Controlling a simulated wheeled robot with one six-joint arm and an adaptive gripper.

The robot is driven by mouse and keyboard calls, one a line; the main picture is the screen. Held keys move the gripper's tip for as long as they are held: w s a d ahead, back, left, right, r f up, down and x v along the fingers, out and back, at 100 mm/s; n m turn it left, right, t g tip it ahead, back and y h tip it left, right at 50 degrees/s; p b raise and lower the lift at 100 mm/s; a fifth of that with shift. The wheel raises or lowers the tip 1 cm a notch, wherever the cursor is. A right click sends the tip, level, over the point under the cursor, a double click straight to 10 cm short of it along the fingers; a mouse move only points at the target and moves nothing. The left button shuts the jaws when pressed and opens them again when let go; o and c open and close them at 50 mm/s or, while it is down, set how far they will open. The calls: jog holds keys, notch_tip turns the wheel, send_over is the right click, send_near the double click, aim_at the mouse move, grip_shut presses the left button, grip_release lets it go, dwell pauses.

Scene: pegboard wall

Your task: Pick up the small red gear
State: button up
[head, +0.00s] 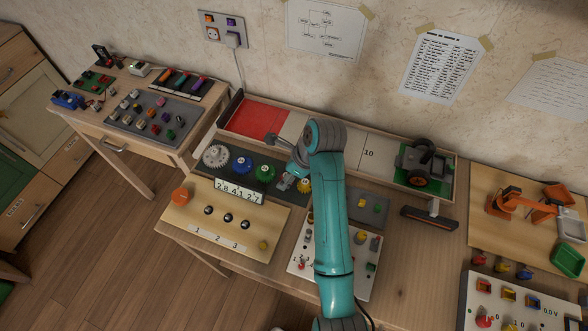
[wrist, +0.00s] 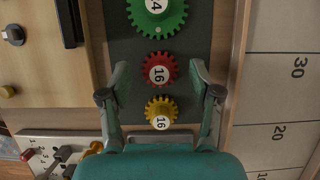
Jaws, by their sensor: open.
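The small red gear (wrist: 160,69), with a white centre marked 16, lies on the dark mat (wrist: 185,45) in the wrist view. A yellow gear (wrist: 161,113), also marked 16, is just below it, and a larger green gear (wrist: 157,12) is above it. My gripper (wrist: 160,66) is open and empty, with one finger to each side of the red gear in the picture. Its height over the gear cannot be told. In the head view my gripper (head: 287,183) is over the gear row and hides the red gear; the yellow gear (head: 304,186) shows beside it.
In the head view a blue gear (head: 242,162) and a pale gear (head: 216,155) lie farther left in the row. A numbered plate (head: 239,190) and a wooden board with knobs (head: 225,222) are in front. A long tray with a red section (head: 257,117) runs behind.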

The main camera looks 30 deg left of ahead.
jog(key=shift+s+a+f, duration=0.1)
jog(key=shift+a+f, duration=0.15)
jog(key=shift+f, duration=0.3)
jog(key=c, duration=0.9)
jog(key=shift+o, duration=0.2)
jog(key=shift+r, duration=0.1)
